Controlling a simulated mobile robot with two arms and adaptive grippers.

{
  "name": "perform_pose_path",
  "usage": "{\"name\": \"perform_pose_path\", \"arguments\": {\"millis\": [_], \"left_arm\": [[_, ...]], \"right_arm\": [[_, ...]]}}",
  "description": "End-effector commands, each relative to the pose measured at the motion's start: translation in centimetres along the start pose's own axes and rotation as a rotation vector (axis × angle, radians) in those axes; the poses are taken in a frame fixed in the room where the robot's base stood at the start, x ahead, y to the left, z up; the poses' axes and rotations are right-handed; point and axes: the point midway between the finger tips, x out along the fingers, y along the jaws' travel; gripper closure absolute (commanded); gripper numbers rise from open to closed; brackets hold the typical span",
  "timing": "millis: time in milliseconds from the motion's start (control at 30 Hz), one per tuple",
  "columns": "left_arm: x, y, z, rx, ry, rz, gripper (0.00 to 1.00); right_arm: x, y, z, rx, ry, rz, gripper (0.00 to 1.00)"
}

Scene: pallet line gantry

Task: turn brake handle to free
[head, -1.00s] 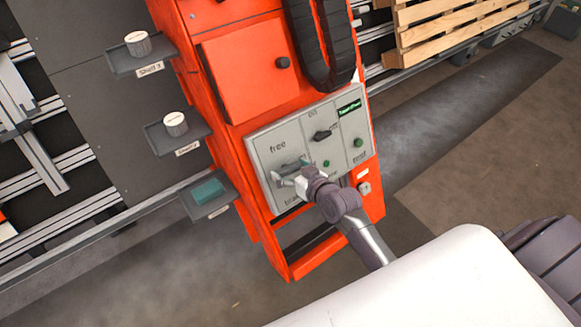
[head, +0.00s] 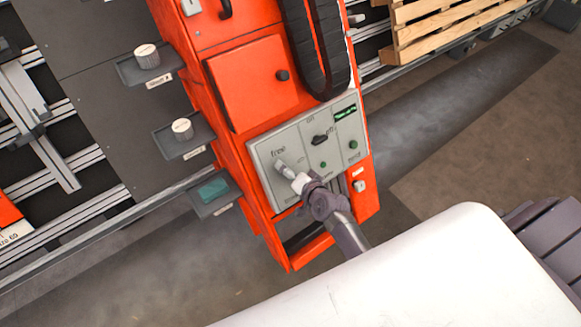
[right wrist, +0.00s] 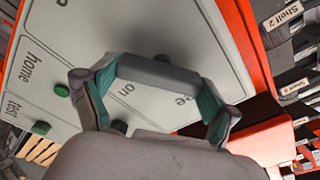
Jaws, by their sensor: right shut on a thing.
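The brake handle (right wrist: 158,76) is a grey bar in front of the pale grey control panel (head: 263,150). In the right wrist view it spans between the teal pads of my right gripper (right wrist: 157,85), which is shut on it. In the head view the right gripper (head: 282,170) is at the left section of the panel, just below the word "free". The gripper mostly hides the handle there, and covers part of the lettering below. My left gripper is not in view.
The panel also carries a black knob (head: 320,139) and green buttons (head: 353,144), right of the gripper. The orange cabinet (head: 225,120) bears the panel. Shelves with white cylinders (head: 182,128) and a teal block (head: 213,189) stand left. A wooden pallet (head: 440,25) lies upper right.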

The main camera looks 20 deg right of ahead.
Motion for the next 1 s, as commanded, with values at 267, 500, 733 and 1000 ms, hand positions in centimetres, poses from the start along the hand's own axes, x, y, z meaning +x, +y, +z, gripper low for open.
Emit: {"name": "perform_pose_path", "arguments": {"millis": [267,500,733,1000], "left_arm": [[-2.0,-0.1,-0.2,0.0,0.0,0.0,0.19],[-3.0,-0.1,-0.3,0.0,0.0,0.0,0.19],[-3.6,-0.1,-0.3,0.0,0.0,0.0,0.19],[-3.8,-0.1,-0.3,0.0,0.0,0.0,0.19]], "right_arm": [[-0.1,-0.1,-0.1,0.254,0.0,0.025,0.47],[-0.1,0.0,-0.1,0.429,0.0,0.042,0.47],[0.0,0.1,0.0,0.534,0.001,0.052,0.47],[0.0,0.2,0.0,0.582,0.001,0.056,0.47]]}}
